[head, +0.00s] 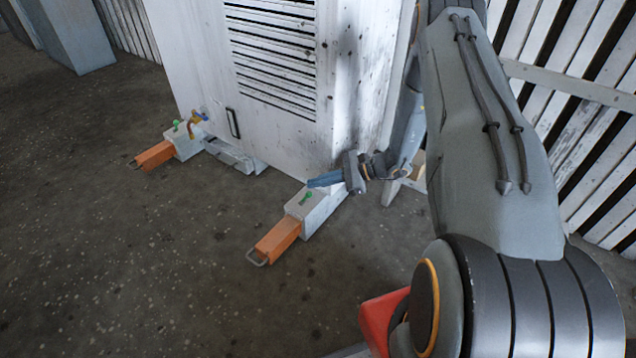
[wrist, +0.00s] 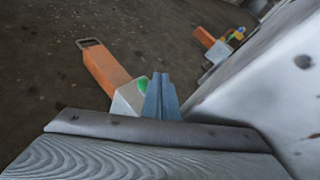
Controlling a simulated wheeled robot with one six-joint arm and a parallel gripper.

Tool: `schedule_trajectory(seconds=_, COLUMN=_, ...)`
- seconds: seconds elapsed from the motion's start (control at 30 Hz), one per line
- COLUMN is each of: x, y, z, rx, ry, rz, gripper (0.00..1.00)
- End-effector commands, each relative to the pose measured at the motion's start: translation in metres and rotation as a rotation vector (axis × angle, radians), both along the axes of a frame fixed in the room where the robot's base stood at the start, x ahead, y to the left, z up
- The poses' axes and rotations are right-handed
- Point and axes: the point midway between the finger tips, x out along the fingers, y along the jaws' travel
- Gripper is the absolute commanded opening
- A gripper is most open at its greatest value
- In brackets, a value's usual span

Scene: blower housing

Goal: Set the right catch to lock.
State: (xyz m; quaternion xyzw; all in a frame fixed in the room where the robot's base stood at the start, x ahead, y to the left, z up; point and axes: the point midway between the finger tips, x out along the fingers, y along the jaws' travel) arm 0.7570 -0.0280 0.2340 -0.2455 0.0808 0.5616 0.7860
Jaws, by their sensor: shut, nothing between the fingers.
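The right catch is a small green lever (head: 305,197) on a pale box (head: 312,212) at the foot of the white housing. An orange bar (head: 277,240) with a metal loop handle sticks out of that box. My gripper (head: 312,183) has blue fingers, shut and empty, just above and behind the green lever. In the wrist view the fingertips (wrist: 160,76) partly cover the box (wrist: 127,100), right beside the green lever (wrist: 142,84). I cannot tell whether they touch it, nor read any lock marking.
The white housing (head: 348,90) with dark louvres stands directly behind. A second orange bar (head: 155,155) on a pale box with a green lever (head: 176,125) and a yellow-brown part (head: 195,120) lies at left. Slatted panels (head: 560,100) stand at right.

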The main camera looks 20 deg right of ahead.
Motion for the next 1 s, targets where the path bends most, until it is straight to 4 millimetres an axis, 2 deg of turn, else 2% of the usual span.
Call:
schedule_trajectory(seconds=0.27, x=-0.001, y=-0.003, z=0.002, rx=0.0, ry=0.0, rz=-0.001, gripper=0.0)
schedule_trajectory(seconds=0.7, x=-0.023, y=-0.057, z=0.028, rx=0.0, ry=-0.001, rz=-0.002, gripper=0.0)
schedule_trajectory(seconds=1.0, x=-0.027, y=-0.066, z=0.031, rx=0.0, ry=0.0, rz=0.001, gripper=0.0)
